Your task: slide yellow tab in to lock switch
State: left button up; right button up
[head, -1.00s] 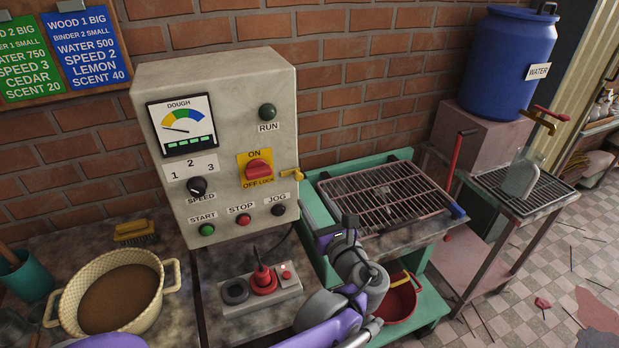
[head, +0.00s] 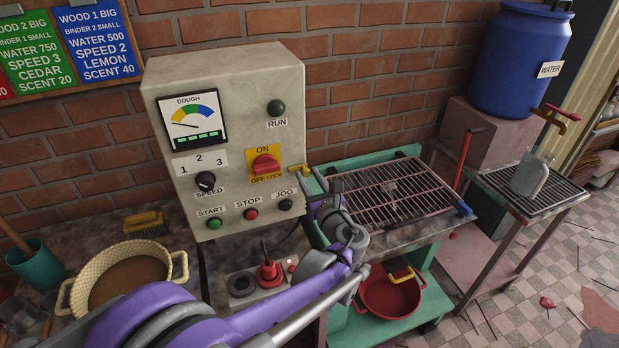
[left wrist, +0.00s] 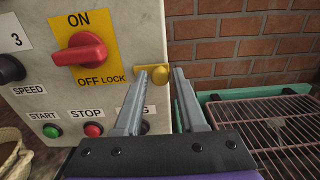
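The red switch (head: 265,164) sits on a yellow plate marked ON and OFF LOCK on the grey control box. It also shows in the left wrist view (left wrist: 85,54), its handle lying roughly sideways. The yellow tab (head: 298,170) sticks out at the box's right edge, right of the switch. My left gripper (head: 316,190) is just right of and below the tab. In the left wrist view its fingers (left wrist: 169,74) are apart with nothing held, and the yellow tab (left wrist: 150,82) is at the left fingertip, partly covered; contact is unclear. My right gripper is not in view.
The box (head: 230,90) has a speed knob (head: 205,181) and START, STOP and JOG buttons. A green-framed stand with a wire rack (head: 395,195) is to the right. A red pan (head: 390,300) sits below it. A cream pot (head: 85,290) is at the left.

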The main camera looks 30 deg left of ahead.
pick_arm(q)
grip_shut()
dwell(1.1)
